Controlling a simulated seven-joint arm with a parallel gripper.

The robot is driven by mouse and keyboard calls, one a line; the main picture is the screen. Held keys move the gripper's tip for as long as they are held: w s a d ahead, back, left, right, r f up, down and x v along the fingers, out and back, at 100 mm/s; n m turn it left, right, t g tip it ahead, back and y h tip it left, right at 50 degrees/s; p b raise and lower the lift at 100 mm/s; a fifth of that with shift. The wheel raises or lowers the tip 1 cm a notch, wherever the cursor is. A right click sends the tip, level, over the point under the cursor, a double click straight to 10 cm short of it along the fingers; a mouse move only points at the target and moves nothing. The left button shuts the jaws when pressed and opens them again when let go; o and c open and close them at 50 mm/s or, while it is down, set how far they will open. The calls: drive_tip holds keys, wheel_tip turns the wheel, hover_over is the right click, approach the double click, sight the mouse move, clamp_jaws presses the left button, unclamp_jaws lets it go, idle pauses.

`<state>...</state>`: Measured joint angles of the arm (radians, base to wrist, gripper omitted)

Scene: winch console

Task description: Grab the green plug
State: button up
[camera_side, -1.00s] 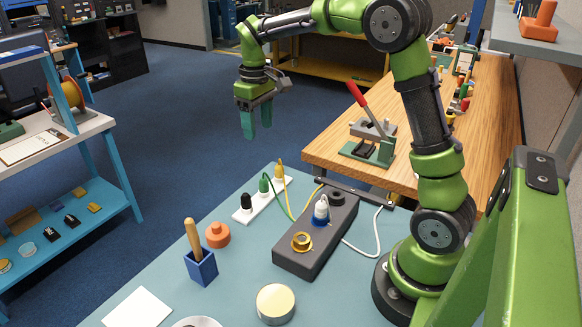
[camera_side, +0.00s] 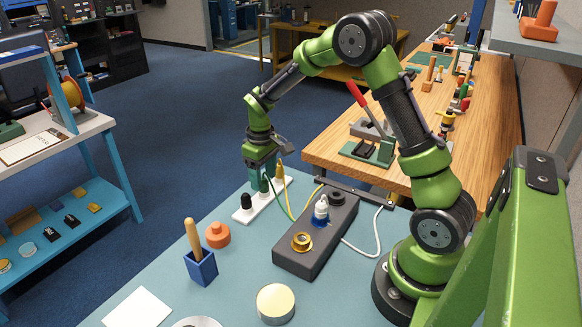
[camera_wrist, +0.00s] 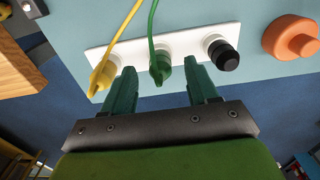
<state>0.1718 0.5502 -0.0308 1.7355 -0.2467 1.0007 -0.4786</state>
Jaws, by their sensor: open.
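The green plug (camera_wrist: 161,66) stands in the middle of a white socket strip (camera_wrist: 190,42), with a green cable running from it. In the side view the green plug (camera_side: 264,184) is partly hidden by my fingers. My gripper (camera_wrist: 163,82) is open, its two green fingers on either side of the green plug, with gaps visible. In the side view my gripper (camera_side: 262,178) points down over the strip (camera_side: 256,207). The yellow plug (camera_wrist: 101,77) is on one side of the green plug and the black plug (camera_wrist: 224,54) on the other.
A dark console box (camera_side: 316,240) with a white-and-blue plug (camera_side: 321,211) and a gold ring (camera_side: 302,242) lies beside the strip. An orange knob (camera_side: 217,235) and a blue holder (camera_side: 201,266) with a wooden handle stand nearby. The cables arc between strip and console.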

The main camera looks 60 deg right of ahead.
drive_tip(key=shift+f, duration=0.9)
drive_tip(key=shift+c, duration=0.4)
clamp_jaws()
drive_tip(key=shift+r, duration=0.1)
